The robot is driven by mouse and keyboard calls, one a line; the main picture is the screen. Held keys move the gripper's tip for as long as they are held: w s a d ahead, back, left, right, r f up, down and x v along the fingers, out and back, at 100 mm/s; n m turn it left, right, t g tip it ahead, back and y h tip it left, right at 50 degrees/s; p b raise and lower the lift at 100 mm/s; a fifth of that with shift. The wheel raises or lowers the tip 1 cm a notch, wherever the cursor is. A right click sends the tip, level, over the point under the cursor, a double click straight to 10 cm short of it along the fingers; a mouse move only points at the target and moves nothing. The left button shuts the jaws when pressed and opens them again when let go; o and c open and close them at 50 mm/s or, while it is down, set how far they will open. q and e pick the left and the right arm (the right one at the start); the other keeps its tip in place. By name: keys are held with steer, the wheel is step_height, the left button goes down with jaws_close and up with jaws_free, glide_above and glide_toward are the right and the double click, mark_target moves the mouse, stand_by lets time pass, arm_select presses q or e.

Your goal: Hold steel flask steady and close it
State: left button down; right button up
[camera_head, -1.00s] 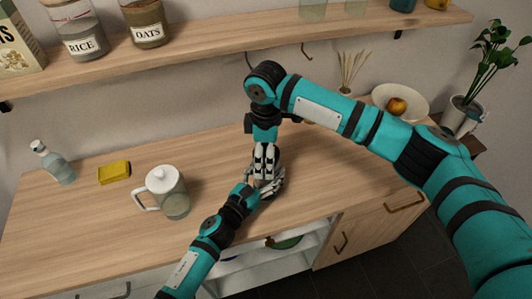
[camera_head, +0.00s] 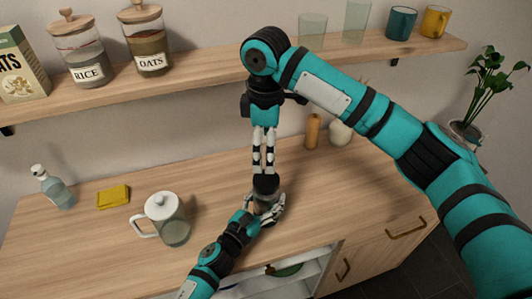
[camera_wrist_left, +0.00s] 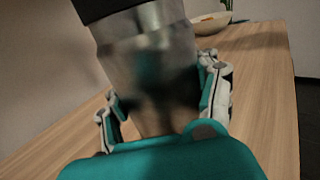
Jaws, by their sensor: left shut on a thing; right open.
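The steel flask (camera_wrist_left: 150,70) stands on the wooden counter with a black lid (camera_head: 266,185) on its top. In the head view my left gripper (camera_head: 266,213) is shut around the flask's body, low at the front of the counter. In the left wrist view its fingers (camera_wrist_left: 165,115) lie on both sides of the flask, and the dark lid (camera_wrist_left: 100,8) caps it at the top edge. My right gripper (camera_head: 263,170) points down, open and empty, just above the lid. Most of the flask's body is hidden by my left gripper in the head view.
A glass jug with a white lid (camera_head: 174,232) stands left of my left gripper. A yellow sponge (camera_head: 113,196) and a bottle (camera_head: 58,190) are farther left. A wooden mill (camera_head: 313,130) stands behind at right. A shelf (camera_head: 190,72) with jars and cups runs above.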

arm_select(q)
steer(key=shift+c, duration=0.9)
jaws_free()
steer(key=v, duration=1.2)
